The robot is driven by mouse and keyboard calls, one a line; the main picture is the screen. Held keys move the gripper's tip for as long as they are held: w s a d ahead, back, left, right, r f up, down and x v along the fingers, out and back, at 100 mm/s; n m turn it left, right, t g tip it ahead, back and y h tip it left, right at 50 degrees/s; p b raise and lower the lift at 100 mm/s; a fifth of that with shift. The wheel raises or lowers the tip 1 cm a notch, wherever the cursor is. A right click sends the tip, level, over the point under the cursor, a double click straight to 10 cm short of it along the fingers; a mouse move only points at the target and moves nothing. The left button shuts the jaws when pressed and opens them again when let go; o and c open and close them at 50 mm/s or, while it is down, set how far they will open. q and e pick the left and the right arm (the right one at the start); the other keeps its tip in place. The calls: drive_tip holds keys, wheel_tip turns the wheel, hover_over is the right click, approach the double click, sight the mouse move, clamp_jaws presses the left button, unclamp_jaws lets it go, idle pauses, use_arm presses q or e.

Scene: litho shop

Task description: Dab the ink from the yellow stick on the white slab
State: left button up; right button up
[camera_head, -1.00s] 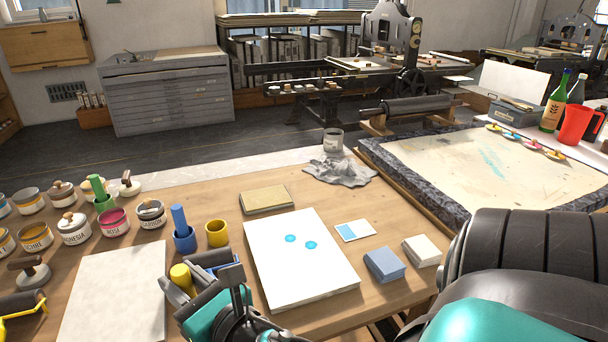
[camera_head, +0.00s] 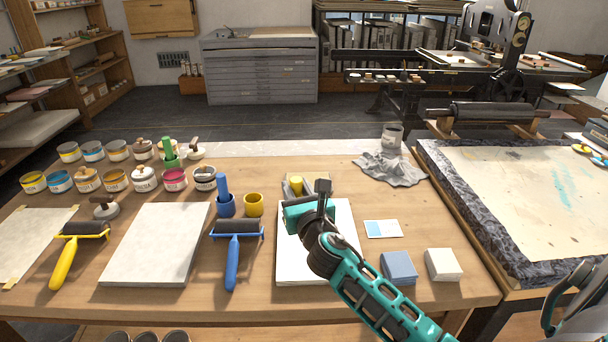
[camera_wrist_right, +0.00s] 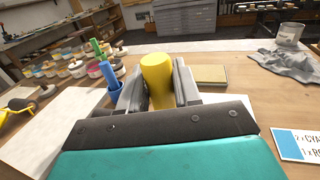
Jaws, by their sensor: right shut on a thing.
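My right gripper (camera_head: 299,198) is shut on the yellow stick (camera_head: 296,184), which is upright. In the right wrist view the yellow stick (camera_wrist_right: 158,78) stands between the two grey fingers. The gripper is over the upper left part of the white slab (camera_head: 305,272). The stick's lower end is hidden, so I cannot tell whether it touches the slab. The gripper and arm cover the place of the slab's two cyan dots. The yellow cup (camera_head: 253,206) stands left of the slab with no stick in it. My left gripper is not in view.
A blue stick in a blue cup (camera_head: 225,204) and a blue-handled roller (camera_head: 233,255) are to the left. Another pale slab (camera_head: 155,245) lies beyond. A cyan-marked card (camera_head: 383,229), a blue block (camera_head: 398,268) and a white block (camera_head: 443,265) are to the right.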

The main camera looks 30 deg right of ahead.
sight(301, 195)
drive_tip(key=shift+w+d+r+m+h, duration=0.15)
drive_tip(key=shift+w+d, duration=0.2)
drive_tip(key=shift+d, duration=0.05)
drive_tip(key=shift+w+d+r+m+h, duration=0.1)
drive_tip(key=shift+w+d+m+h, duration=0.05)
drive_tip(key=shift+w+d, duration=0.2)
drive_tip(key=shift+w+d+f, duration=0.1)
drive_tip(key=shift+w+d, duration=0.1)
drive_tip(key=shift+d, duration=0.15)
drive_tip(key=shift+f+b, duration=0.4)
drive_tip(key=shift+b, duration=0.05)
wheel_tip(301, 195, down, 3)
drive_tip(key=b, duration=0.3)
drive_tip(key=shift+r, duration=0.1)
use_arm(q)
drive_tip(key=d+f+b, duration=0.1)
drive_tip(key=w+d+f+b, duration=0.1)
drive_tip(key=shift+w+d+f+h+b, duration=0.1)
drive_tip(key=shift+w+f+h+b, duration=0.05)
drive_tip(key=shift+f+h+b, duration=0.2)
use_arm(e)
wheel_tip(301, 195, down, 2)
drive_tip(key=shift+f, duration=0.1)
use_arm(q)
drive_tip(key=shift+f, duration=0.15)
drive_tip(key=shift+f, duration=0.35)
use_arm(e)
drive_tip(key=shift+f, duration=0.25)
